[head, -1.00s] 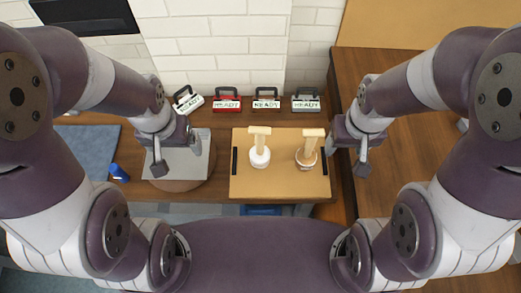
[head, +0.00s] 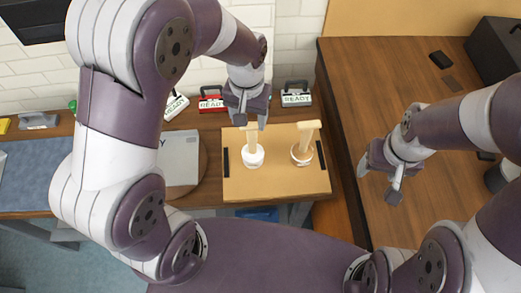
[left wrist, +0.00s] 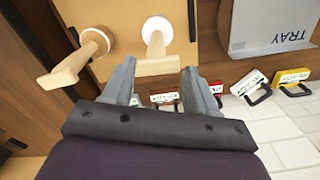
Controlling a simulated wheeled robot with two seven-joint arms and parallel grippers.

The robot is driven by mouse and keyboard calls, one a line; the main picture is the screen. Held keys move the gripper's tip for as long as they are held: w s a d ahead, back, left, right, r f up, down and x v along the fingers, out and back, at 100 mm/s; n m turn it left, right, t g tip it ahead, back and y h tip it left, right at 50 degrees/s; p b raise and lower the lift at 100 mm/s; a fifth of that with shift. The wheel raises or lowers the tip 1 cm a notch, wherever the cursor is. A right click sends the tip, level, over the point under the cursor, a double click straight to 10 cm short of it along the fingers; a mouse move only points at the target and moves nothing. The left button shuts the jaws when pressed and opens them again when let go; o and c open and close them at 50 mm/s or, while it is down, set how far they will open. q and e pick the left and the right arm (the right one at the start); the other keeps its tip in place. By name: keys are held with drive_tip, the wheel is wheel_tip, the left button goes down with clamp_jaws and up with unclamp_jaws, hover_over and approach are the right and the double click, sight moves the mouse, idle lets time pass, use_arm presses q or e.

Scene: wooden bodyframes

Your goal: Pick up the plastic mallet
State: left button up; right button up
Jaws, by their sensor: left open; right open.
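Two upright mallet-like things stand on a tan board (head: 276,192). The left one (head: 253,156) has a white round base and a pale wooden T-shaped top; it also shows in the left wrist view (left wrist: 157,40). The right one (head: 301,154) is similar, with a brownish ring around its base, also in the left wrist view (left wrist: 88,48). I cannot tell which is plastic. My left gripper (head: 247,118) is open and empty at the left one's wooden top, its fingers spread on either side in the wrist view; contact is unclear. My right gripper (head: 379,183) is open and empty above the brown table.
Several small cases with READY labels, one red (head: 212,103), stand along the back wall. A grey tray (head: 180,160) lies left of the board. The brown table (head: 372,80) at right is mostly clear, with a dark box (head: 497,48) at its back.

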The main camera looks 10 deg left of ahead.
sight(252, 138)
use_arm(q)
drive_tip(key=f, duration=0.6)
drive_tip(key=f+p, duration=0.1)
drive_tip(key=f, duration=0.3)
drive_tip(key=shift+w+d, duration=0.2)
drive_tip(key=shift+d, duration=0.05)
drive_tip(key=shift+r, duration=0.1)
clamp_jaws()
